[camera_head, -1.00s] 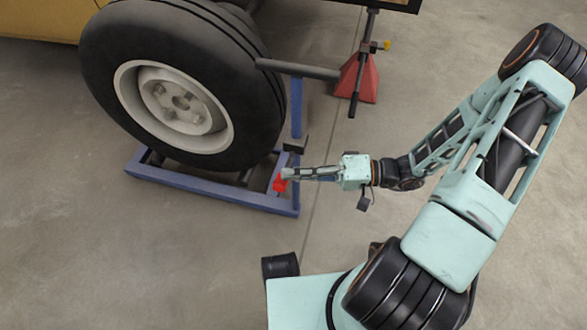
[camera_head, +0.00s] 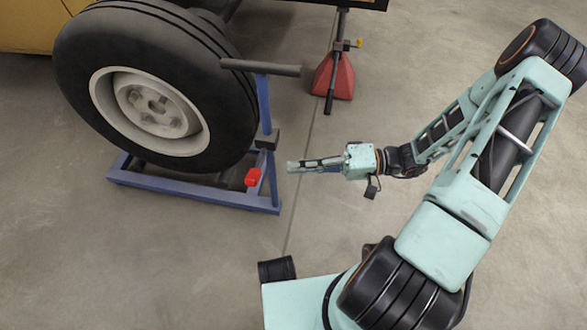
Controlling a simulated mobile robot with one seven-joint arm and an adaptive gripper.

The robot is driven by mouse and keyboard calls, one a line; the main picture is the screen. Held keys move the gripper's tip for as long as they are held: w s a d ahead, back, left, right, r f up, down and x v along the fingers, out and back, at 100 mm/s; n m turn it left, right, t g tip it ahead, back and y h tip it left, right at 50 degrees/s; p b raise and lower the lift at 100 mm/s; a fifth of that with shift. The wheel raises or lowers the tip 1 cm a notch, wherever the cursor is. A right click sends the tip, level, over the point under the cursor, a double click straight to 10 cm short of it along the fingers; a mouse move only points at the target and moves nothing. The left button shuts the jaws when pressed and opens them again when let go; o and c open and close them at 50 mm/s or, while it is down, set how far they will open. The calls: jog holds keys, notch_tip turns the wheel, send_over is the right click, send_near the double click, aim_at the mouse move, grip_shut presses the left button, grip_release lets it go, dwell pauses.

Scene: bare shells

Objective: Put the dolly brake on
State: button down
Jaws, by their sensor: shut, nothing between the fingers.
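The blue wheel dolly (camera_head: 190,189) stands on the floor, left of centre, with a large black tyre (camera_head: 222,100) on a pale rim resting in it. The red brake pedal (camera_head: 253,177) sits at the dolly's right end, near the foot of its blue upright (camera_head: 264,105). From this view I cannot tell whether the pedal is up or pressed down. My gripper (camera_head: 290,166) is shut and empty. It points left, just right of the dolly's upright, and a gap shows between its tips and the red pedal.
A red jack stand (camera_head: 332,77) stands behind, under the vehicle's dark edge. The floor in front of the dolly is clear.

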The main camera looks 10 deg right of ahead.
jog(key=shift+s+d+r, duration=0.15)
jog(key=shift+d+r, duration=0.05)
jog(key=shift+d, duration=0.45)
jog(key=shift+f, duration=0.1)
